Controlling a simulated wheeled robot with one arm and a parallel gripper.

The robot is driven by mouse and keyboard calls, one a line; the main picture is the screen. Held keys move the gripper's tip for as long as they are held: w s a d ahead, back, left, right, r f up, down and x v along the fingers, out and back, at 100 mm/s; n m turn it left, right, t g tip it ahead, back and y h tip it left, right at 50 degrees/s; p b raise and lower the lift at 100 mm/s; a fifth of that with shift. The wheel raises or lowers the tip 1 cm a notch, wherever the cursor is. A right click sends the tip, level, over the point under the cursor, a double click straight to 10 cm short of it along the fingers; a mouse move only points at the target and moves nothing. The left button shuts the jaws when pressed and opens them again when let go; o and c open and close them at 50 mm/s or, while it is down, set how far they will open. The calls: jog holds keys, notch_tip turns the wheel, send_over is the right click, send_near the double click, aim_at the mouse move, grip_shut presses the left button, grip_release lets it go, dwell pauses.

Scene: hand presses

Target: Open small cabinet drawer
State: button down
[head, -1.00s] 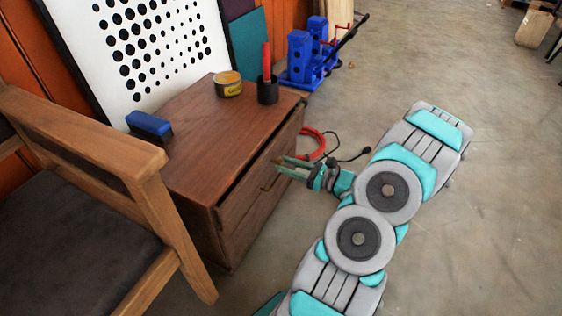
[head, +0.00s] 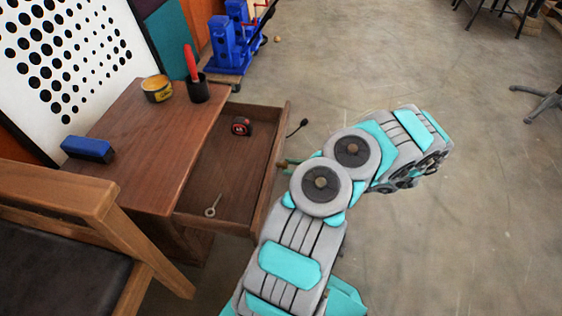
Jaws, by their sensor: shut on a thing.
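The small brown wooden cabinet (head: 133,120) stands at the left centre in the head view. Its drawer (head: 228,165) is pulled well out toward the right, and its inside shows. A red and black tape measure (head: 241,126) lies toward the back of the drawer, and a small metal ring-ended tool (head: 213,205) lies toward the front. My gripper (head: 284,163) is at the outer side of the drawer front, shut on the drawer handle. The handle and most of the gripper are hidden by the drawer front and my arm.
A blue block (head: 88,149), a yellow tin (head: 157,89) and a black cup (head: 197,91) with a red item stand on the cabinet top. A wooden armchair (head: 75,205) is close at left. Blue presses (head: 232,45) stand behind.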

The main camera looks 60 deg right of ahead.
jog(key=shift+s, duration=0.3)
jog(key=shift+c, duration=2.4)
grip_release()
jog(key=shift+d, duration=0.1)
jog(key=v, duration=0.7)
jog(key=shift+s, duration=0.35)
jog(key=shift+d, duration=0.1)
